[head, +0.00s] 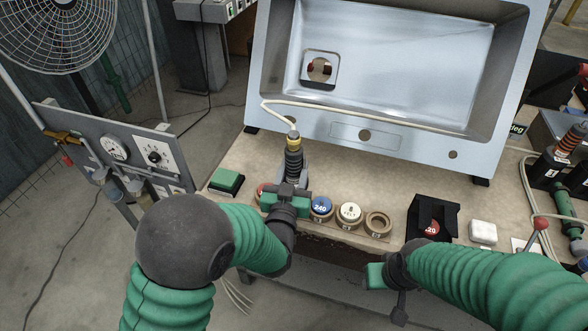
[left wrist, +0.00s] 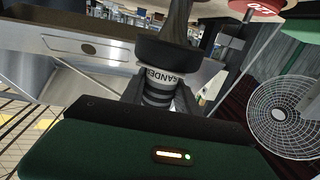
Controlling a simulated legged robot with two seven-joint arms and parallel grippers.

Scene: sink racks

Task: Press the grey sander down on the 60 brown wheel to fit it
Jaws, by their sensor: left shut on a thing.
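The sander (head: 294,160), dark grey with a yellow collar and a pale cord, stands about upright in my left gripper (head: 287,194). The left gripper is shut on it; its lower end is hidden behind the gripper. In the left wrist view the sander (left wrist: 158,80) shows a pale label with dark letters. The brown wheel (head: 378,220) sits at the right end of the wheel row, to the right of the left gripper and apart from it. Its number is too small to read. My right gripper (head: 376,276) is in front of the bench edge; its jaw opening is unclear.
A blue wheel (head: 321,205) and a white wheel (head: 349,212) stand between the sander and the brown wheel. A red wheel (head: 262,188) is partly hidden by the left gripper. A black holder (head: 447,215), a white block (head: 483,231) and a green block (head: 226,181) sit nearby.

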